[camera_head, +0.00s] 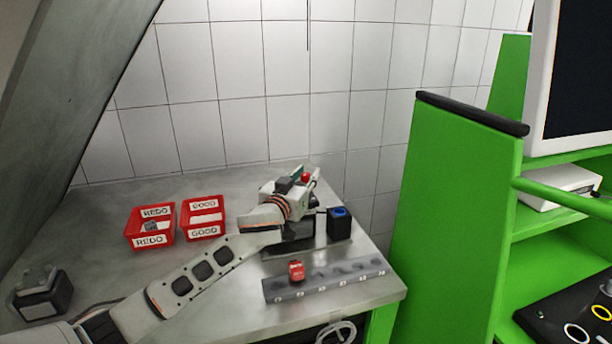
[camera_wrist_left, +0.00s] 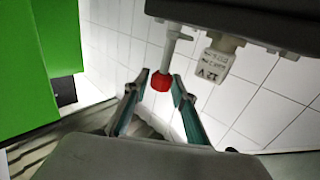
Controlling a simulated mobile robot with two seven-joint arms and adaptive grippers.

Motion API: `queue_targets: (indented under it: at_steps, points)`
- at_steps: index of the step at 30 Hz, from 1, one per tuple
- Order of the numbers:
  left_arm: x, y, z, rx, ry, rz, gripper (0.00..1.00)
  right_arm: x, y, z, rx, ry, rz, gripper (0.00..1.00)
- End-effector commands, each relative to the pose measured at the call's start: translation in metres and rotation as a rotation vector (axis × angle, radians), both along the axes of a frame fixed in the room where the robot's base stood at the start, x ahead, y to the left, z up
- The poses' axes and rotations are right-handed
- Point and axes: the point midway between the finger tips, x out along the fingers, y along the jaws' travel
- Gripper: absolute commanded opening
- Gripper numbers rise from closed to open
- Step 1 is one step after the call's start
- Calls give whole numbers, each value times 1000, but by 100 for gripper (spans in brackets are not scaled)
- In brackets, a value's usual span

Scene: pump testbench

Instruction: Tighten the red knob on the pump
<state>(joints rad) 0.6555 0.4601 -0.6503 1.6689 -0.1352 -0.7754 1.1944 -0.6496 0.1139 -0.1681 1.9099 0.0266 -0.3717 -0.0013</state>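The red knob (camera_head: 306,178) shows as a small red spot beside my left gripper in the head view. In the left wrist view the red knob (camera_wrist_left: 160,82) sits on the end of a pale stem below a dark body (camera_wrist_left: 230,18). My left gripper (camera_wrist_left: 160,84) has its two fingers apart, one on each side of the knob, with thin gaps seeming to show. In the head view my left gripper (camera_head: 303,182) is above the dark test stand (camera_head: 290,242), and my arm hides much of the pump. My right gripper is not in view.
Two red bins, labelled REDO (camera_head: 149,240) and GOOD (camera_head: 204,232), stand at the left. A grey slotted rack (camera_head: 330,282) with a red part (camera_head: 296,270) lies in front. A black-and-blue block (camera_head: 340,223) stands right of the stand. A green cabinet (camera_head: 455,220) bounds the right.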

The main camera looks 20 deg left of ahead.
Motion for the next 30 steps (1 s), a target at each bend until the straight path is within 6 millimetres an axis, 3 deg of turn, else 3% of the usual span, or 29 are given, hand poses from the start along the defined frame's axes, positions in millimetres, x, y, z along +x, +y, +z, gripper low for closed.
queue_targets:
  at_steps: [1,2,14,30]
  points:
    - [0,0,0,0,0,0,8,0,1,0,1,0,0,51]
    - [0,0,0,0,0,0,0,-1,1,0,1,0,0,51]
    - [0,2,0,2,0,-37,0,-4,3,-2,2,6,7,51]
    - [1,4,2,6,-3,-359,0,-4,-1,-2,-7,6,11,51]
